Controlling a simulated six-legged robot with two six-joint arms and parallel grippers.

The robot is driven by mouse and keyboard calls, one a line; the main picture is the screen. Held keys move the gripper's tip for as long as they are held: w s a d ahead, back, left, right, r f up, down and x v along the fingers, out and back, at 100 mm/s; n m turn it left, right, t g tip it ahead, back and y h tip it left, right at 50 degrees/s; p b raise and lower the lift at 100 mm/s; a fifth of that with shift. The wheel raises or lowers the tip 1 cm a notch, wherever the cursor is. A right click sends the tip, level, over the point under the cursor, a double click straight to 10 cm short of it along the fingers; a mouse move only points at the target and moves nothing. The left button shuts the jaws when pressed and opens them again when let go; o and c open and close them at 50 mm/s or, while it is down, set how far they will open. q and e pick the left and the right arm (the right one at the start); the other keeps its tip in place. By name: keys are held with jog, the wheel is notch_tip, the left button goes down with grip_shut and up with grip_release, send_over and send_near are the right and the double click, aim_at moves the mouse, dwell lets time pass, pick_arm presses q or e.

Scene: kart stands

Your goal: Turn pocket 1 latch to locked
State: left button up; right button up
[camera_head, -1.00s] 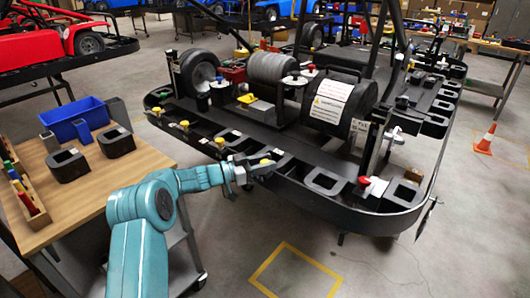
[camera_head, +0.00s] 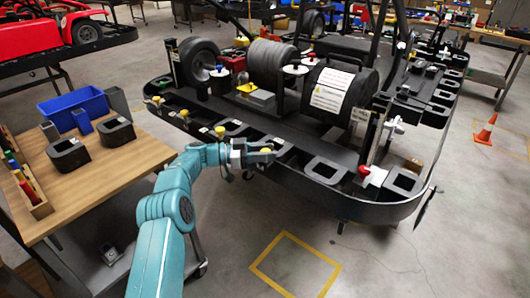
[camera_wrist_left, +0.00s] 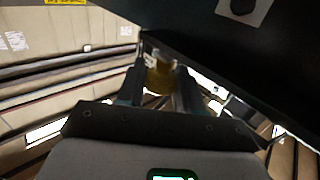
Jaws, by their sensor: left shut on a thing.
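My left gripper (camera_head: 262,156) is at the near edge of the black kart stand (camera_head: 300,192). Its jaws are shut on a yellow latch knob (camera_head: 266,150). In the left wrist view the yellow knob (camera_wrist_left: 160,76) sits between the two fingers (camera_wrist_left: 160,88), beside the dark stand edge. More yellow knobs (camera_head: 220,131) stand along the rim to the left. Pocket numbers and the latch's turned position cannot be read. My right gripper is not in view.
A wooden bench (camera_head: 105,190) with a blue bin (camera_head: 72,110) and black blocks (camera_head: 68,152) stands at the left. A red knob (camera_head: 364,170) is farther right on the rim. An orange cone (camera_head: 486,130) stands on open floor at the right.

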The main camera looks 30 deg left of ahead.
pick_arm(q)
jog(key=shift+r, duration=0.35)
jog(key=o, duration=1)
jog(key=shift+c, duration=0.2)
jog(key=shift+f, duration=0.1)
jog(key=shift+s+a+f, duration=0.1)
jog(key=shift+a, duration=0.05)
jog(key=v, duration=1.1)
jog(key=shift+s+a+b, duration=0.2)
jog(key=shift+b, duration=0.2)
jog(key=shift+d, duration=0.1)
